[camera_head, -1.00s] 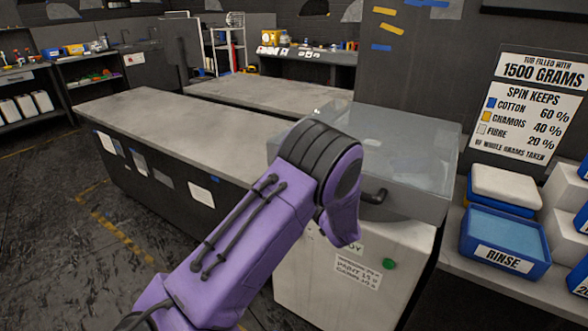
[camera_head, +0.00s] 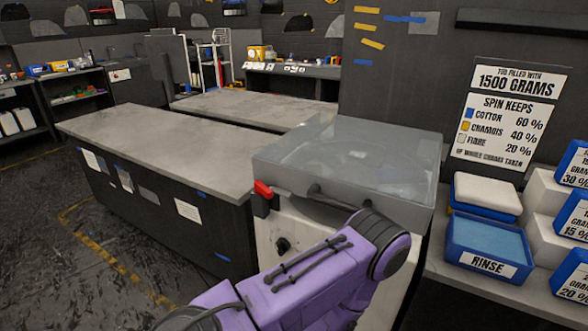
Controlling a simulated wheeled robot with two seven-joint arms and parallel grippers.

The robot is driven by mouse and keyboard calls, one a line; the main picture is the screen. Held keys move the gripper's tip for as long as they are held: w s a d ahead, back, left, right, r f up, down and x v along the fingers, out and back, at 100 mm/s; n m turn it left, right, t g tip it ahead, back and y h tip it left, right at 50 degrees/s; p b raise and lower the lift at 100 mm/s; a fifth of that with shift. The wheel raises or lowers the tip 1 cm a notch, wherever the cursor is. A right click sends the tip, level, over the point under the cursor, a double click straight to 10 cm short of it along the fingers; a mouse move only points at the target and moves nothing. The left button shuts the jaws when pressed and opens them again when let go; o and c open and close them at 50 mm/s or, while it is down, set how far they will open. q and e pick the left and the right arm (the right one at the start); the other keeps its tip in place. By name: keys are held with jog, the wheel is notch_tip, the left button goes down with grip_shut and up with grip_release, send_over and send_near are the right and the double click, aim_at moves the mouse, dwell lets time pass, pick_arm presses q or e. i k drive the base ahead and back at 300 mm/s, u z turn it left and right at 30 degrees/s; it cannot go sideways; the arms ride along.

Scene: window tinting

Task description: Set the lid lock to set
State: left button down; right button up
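The spin machine's clear lid (camera_head: 350,160) is down over the white cabinet (camera_head: 268,236). A lever with a red handle (camera_head: 263,189), which looks like the lid lock, sits on a dark mount at the lid's front left corner. The handle is tilted; I cannot read any set marking beside it. A dark bar handle (camera_head: 335,200) runs along the lid's front. My purple arm crosses in front of the cabinet from the bottom and hides much of its front panel. Neither gripper shows.
A black knob (camera_head: 283,245) is on the cabinet front. A long grey-topped counter (camera_head: 160,140) stands to the left. On the right, a blue rinse tub (camera_head: 487,246), white blocks and labelled blue bins crowd a shelf. The floor at left is clear.

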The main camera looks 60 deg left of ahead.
aim_at(260, 187)
jog(key=z, duration=2.4)
jog(key=k, duration=0.9)
jog(key=u, duration=1.75)
